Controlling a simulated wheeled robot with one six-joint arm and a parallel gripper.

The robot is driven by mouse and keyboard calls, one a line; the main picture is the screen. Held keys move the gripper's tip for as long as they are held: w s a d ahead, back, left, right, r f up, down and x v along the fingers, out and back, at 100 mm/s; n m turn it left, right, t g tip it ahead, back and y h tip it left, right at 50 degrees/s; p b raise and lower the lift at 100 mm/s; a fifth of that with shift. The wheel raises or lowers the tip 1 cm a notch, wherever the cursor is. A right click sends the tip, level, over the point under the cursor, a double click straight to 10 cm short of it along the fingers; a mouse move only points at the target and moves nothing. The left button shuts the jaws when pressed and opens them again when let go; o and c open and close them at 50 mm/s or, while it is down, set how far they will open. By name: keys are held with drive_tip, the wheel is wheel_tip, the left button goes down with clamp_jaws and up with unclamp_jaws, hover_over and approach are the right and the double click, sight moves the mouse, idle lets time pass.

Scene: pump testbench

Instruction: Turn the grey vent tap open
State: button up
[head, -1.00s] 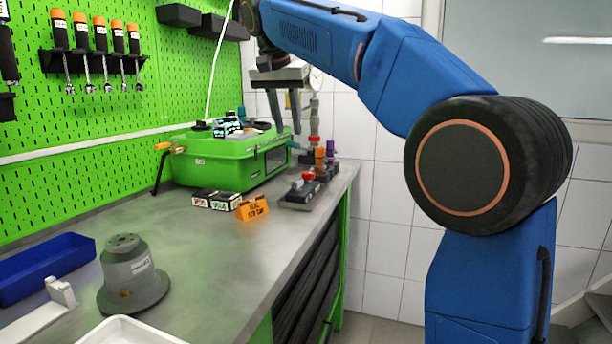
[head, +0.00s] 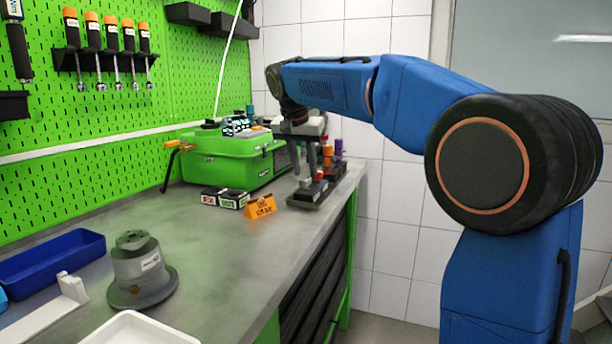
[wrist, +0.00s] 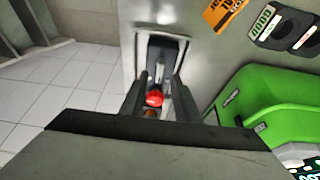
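A dark block with taps (head: 308,197) stands near the right edge of the bench. My gripper (head: 310,172) reaches down over this block, and its fingers hide part of it. In the wrist view, my gripper (wrist: 160,82) has its two fingers apart. A red cap (wrist: 154,98) shows in the gap between them, with a bit of orange below it. A small grey part (wrist: 159,72) on the dark block lies close to the fingertips. I take it for the grey tap, but its handle angle and any contact are unclear.
A green case (head: 232,165) stands just left of my gripper. An orange sign (head: 261,207) and dark labelled blocks (head: 225,197) sit left of the tap block. More coloured taps (head: 338,150) stand behind.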

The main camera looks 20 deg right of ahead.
sight(307, 179)
drive_tip(key=shift+x, duration=1.5)
clamp_jaws()
